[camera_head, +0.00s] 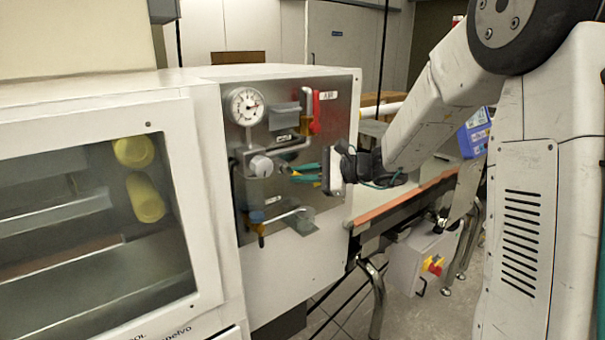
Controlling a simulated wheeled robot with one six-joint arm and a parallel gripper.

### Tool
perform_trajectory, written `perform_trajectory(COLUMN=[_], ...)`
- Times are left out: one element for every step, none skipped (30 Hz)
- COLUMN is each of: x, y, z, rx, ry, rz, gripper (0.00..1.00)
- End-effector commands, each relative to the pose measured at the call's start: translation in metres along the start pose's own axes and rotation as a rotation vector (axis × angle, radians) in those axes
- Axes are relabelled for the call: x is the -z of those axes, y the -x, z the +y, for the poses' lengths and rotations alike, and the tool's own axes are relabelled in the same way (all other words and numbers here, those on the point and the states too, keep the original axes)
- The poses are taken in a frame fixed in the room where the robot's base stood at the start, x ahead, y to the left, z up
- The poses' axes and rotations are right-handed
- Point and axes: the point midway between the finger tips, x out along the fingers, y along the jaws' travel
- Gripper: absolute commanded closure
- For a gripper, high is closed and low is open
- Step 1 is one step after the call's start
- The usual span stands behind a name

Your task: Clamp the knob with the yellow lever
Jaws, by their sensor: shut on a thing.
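The grey round knob (261,166) sits on the steel panel, below the pressure gauge. My gripper (291,172) reaches in from the right, with its teal fingers level with the knob and just to its right. The fingers are shut on a small part in front of the panel. A bit of yellow shows at the fingers, and I take it for the yellow lever. The fingers cover most of it, so its angle and its link to the knob cannot be made out.
The gauge (246,106) is above the knob. A red-handled valve (315,112) is at the panel's upper right. The conveyor (405,199) runs behind my forearm; a red-and-yellow stop button (433,265) is lower right.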

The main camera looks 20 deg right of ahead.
Motion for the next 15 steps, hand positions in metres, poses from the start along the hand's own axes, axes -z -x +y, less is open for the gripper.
perform_trajectory(x=[0.002,0.002,0.003,0.003,0.003,0.004,0.004,0.004,0.004,0.004,0.004,0.004,0.004,0.005,0.004], y=[-0.001,-0.001,-0.002,-0.002,-0.003,-0.004,-0.004,-0.005,-0.006,-0.007,-0.007,-0.009,-0.009,-0.010,-0.011], z=[0.002,0.003,0.004,0.005,0.006,0.007,0.009,0.009,0.011,0.012,0.013,0.015,0.016,0.017,0.018], rx=[0.009,0.015,0.024,0.032,0.039,0.050,0.058,0.067,0.078,0.087,0.096,0.107,0.116,0.124,0.136], ry=[-0.026,-0.042,-0.065,-0.083,-0.103,-0.132,-0.153,-0.174,-0.205,-0.227,-0.249,-0.278,-0.301,-0.322,-0.352], rz=[-0.016,-0.028,-0.045,-0.058,-0.073,-0.092,-0.107,-0.123,-0.144,-0.160,-0.176,-0.197,-0.213,-0.229,-0.251], gripper=[1.00,1.00,1.00,1.00,1.00,1.00,1.00,1.00,1.00,1.00,1.00,1.00,1.00,1.00,1.00])
